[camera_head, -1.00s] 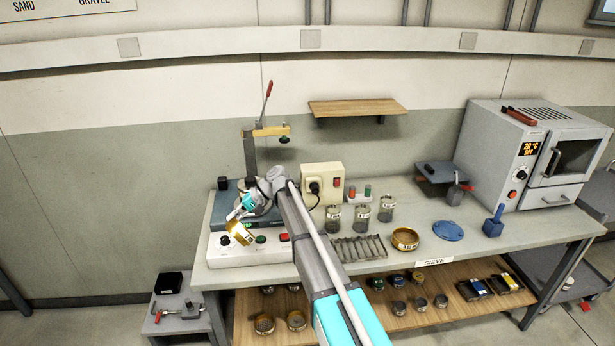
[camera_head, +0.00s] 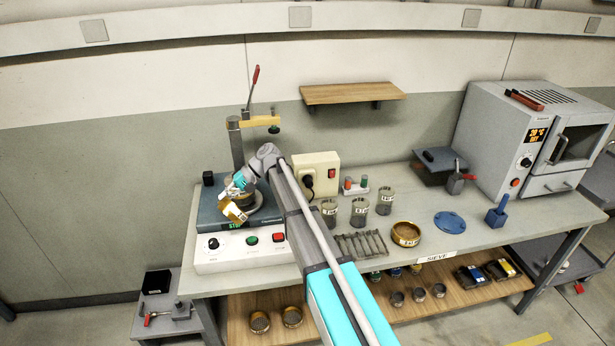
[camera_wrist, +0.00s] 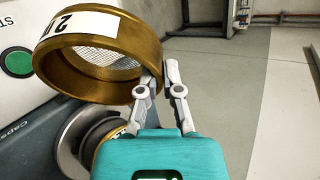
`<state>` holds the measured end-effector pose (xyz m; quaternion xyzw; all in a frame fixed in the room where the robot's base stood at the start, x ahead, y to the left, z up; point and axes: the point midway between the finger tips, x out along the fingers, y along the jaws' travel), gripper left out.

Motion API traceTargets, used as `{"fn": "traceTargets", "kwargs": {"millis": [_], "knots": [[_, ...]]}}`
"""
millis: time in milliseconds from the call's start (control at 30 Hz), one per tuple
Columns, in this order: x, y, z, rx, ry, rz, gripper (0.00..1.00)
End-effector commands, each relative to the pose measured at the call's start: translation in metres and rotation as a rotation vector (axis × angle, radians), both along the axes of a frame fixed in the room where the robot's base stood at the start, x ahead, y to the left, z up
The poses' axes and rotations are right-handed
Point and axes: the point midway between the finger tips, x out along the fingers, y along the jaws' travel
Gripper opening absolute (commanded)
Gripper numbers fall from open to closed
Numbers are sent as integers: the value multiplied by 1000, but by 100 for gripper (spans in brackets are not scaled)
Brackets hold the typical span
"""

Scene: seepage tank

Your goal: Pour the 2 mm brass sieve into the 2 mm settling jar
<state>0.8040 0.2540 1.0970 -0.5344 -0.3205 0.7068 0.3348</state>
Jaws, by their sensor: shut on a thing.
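My gripper (camera_head: 238,187) is shut on the wall of a brass sieve (camera_head: 234,212), held tilted over the left part of the shaker. In the wrist view the fingers (camera_wrist: 162,74) grip the sieve's right side; its white label (camera_wrist: 82,24) begins "2.0", upside down. Pale mesh shows through its opening, and I cannot tell whether it holds grains.
The shaker (camera_head: 212,212) has a white control panel (camera_head: 225,258) in front. A slotted rack (camera_head: 360,245), another brass sieve (camera_head: 406,235) and a blue lid (camera_head: 449,222) lie on the bench. A wooden shelf (camera_head: 352,93) juts out above. An oven (camera_head: 515,140) stands right.

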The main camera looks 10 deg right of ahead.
Motion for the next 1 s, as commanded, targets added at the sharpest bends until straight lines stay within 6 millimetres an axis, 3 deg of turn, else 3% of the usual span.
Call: {"fn": "traceTargets", "kwargs": {"millis": [367,567,767,1000], "knots": [[-5,13,0,-2,-2,19,0],[2,-6,2,-37,-23,15,0],[16,-58,3,-133,-80,6,0],[31,-150,4,-301,-183,14,0]]}}
